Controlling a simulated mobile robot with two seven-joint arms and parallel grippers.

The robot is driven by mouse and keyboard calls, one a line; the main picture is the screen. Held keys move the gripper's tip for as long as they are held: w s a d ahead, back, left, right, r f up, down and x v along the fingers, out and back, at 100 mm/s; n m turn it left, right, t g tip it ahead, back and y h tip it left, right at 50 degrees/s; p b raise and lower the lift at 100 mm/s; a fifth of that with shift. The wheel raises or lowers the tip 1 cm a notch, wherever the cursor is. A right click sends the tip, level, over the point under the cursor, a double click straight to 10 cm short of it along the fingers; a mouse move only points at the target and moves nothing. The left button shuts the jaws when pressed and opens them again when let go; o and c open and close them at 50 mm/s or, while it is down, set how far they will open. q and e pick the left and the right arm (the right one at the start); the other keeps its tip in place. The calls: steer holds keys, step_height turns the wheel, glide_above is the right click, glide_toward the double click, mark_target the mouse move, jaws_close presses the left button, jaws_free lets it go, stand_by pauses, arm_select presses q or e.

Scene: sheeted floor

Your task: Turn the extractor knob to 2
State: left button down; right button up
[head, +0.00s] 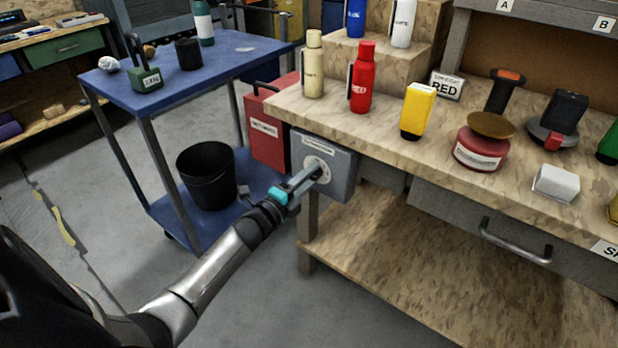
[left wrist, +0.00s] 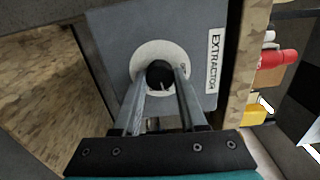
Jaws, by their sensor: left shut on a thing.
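The extractor box (head: 339,164) is a grey box on the end of the workbench. In the left wrist view its grey face (left wrist: 207,25) carries a label reading EXTRACTOR (left wrist: 215,62), turned sideways. A black knob (left wrist: 159,75) with a light pointer line sits on a round pale dial (left wrist: 148,53). The dial numbers are too small or covered to read. My left gripper (head: 314,173) reaches the box from the left, and its two fingers (left wrist: 160,84) are shut on the knob, one on each side. My right gripper is in neither view.
A red box (head: 268,130) is beside the extractor box.

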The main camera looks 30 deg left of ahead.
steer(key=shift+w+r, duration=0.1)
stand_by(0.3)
arm_select(q)
steer(key=shift+c, duration=2.3)
jaws_free()
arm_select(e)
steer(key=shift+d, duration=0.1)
arm_select(q)
steer(key=shift+s, duration=0.15)
steer(key=s+a+p, duration=0.1)
steer(key=s+p, duration=0.3)
steer(key=s, duration=1.1)
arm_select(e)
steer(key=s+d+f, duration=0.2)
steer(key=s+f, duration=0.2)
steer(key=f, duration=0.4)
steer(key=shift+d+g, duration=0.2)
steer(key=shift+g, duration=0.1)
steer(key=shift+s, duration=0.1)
